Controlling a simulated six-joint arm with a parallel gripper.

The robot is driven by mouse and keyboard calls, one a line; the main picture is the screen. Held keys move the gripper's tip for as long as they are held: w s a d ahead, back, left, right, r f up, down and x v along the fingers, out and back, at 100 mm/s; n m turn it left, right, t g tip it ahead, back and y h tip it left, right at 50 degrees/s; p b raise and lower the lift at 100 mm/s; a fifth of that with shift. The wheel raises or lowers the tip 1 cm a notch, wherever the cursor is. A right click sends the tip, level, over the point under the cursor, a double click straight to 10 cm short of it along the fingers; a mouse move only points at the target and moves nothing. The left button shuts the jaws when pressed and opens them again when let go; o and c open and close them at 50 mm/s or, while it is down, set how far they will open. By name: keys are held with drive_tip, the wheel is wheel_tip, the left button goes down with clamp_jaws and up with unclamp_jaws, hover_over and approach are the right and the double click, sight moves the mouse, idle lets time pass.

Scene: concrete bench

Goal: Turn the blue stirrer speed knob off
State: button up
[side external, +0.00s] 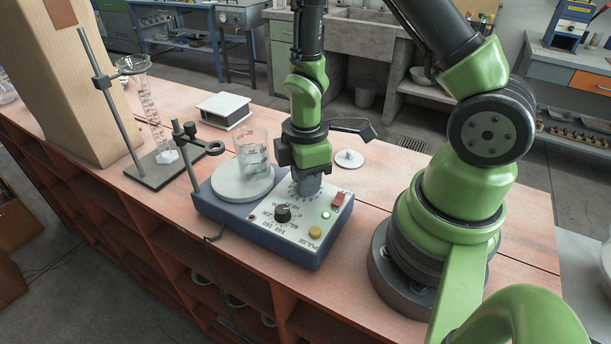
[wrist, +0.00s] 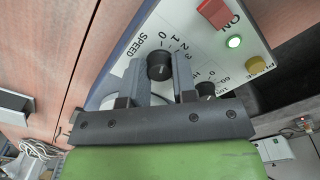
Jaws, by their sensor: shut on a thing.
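The blue-bodied stirrer (side external: 258,240) stands on the bench with a light control panel. In the wrist view its speed knob (wrist: 160,66) is black with a pale pointer mark, beside the word SPEED and small numbers. I cannot tell exactly which number the pointer meets. My gripper (wrist: 158,64) has one finger on each side of this knob and is shut on it. In the side view my gripper (side external: 308,192) points down at the panel's far side and hides the knob.
A second black knob (side external: 283,213) sits close by on the panel. A red switch (side external: 338,199), a lit green light (side external: 326,214) and a yellow button (side external: 315,233) are nearby. A glass beaker (side external: 252,150) stands on the round plate (side external: 232,188), close left of my gripper.

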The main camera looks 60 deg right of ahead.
drive_tip(key=shift+s+n, duration=0.1)
drive_tip(key=shift+n, duration=0.5)
drive_tip(key=o, duration=0.9)
drive_tip(key=shift+o, duration=0.2)
wheel_tip(320, 180, up, 10)
